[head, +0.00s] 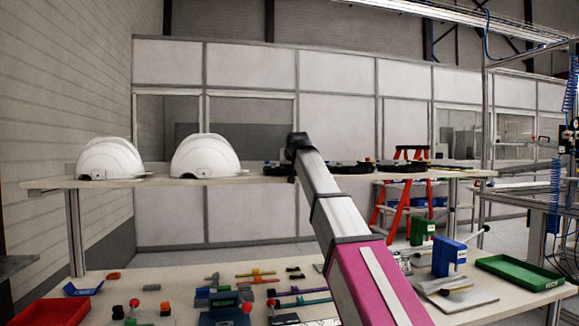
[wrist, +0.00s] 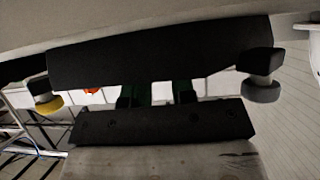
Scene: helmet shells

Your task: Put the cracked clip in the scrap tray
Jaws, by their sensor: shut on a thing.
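My arm rises from the lower right in the head view to the height of the shelf. My gripper (head: 293,145) is a small dark shape at its tip, seen in front of the shelf. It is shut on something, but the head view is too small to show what. The wrist view shows two dark bars close up, with dark green parts (wrist: 160,93) between them and a yellow disc (wrist: 47,103) and a grey disc (wrist: 262,90) at the sides. I cannot tell the cracked clip from these. A red tray (head: 50,314) stands at the lower left; its label is not visible.
Two white helmet shells (head: 110,158) and several black parts (head: 350,168) sit on the shelf (head: 230,181). Below, the table holds coloured clips (head: 257,276), a labelled blue rack (head: 224,304), a blue clamp (head: 449,256) and a green tray (head: 520,272). A red ladder (head: 397,205) stands behind.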

